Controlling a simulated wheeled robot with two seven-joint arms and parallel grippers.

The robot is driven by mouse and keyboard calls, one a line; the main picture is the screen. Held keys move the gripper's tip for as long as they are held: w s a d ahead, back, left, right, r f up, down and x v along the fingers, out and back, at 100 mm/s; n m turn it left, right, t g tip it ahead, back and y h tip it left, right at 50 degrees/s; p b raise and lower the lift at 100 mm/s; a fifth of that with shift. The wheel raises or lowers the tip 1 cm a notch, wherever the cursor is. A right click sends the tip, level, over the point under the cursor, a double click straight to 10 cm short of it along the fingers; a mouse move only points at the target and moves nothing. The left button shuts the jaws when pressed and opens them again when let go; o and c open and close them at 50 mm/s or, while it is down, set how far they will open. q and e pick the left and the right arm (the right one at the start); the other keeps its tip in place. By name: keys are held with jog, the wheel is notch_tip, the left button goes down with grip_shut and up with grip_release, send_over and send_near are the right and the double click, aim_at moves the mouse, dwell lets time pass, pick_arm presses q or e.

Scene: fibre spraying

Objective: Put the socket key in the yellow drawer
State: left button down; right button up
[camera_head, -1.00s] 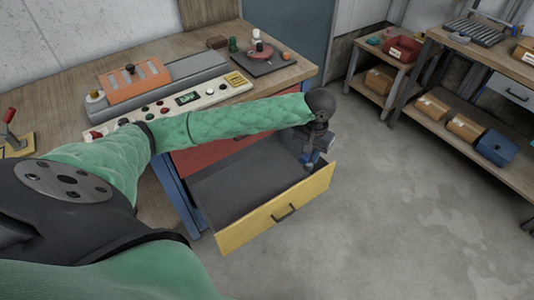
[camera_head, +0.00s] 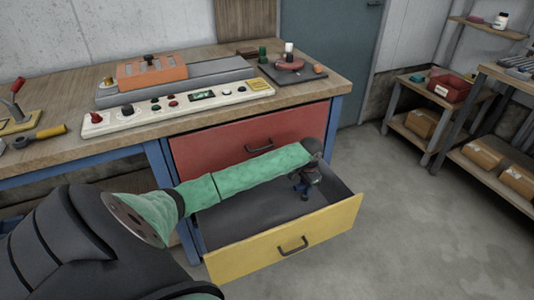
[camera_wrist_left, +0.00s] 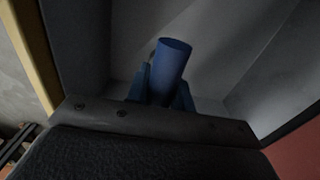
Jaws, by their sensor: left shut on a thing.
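The yellow drawer (camera_head: 285,243) is pulled open below the red drawer, and its dark grey inside shows. My left gripper (camera_head: 303,188) is at the open drawer, over its right part, pointing down. In the left wrist view the gripper (camera_wrist_left: 164,92) is shut on a blue cylinder (camera_wrist_left: 172,62), which I take to be the socket key. The grey drawer walls surround it there. I cannot tell whether the key touches the drawer floor. My right gripper is not in view.
The red drawer (camera_head: 225,148) above is shut. The wooden workbench (camera_head: 70,140) carries a control panel (camera_head: 180,108), an orange block (camera_head: 152,73) and a yellow-handled tool (camera_head: 50,131). Shelves with boxes (camera_head: 420,123) stand at the right. The floor right of the drawer is clear.

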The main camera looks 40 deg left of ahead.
pick_arm(q)
notch_tip(320, 180, down, 3)
jog(key=a, duration=0.2)
jog(key=b, duration=0.2)
send_over(297, 215)
notch_tip(297, 215, down, 9)
jog(key=shift+s+d+f, duration=0.1)
jog(key=shift+f, duration=0.3)
jog(key=c, duration=1.2)
grip_release()
jog(key=shift+f, duration=0.1)
jog(key=shift+r, duration=0.25)
notch_tip(297, 215, up, 12)
jog(key=p, duration=0.1)
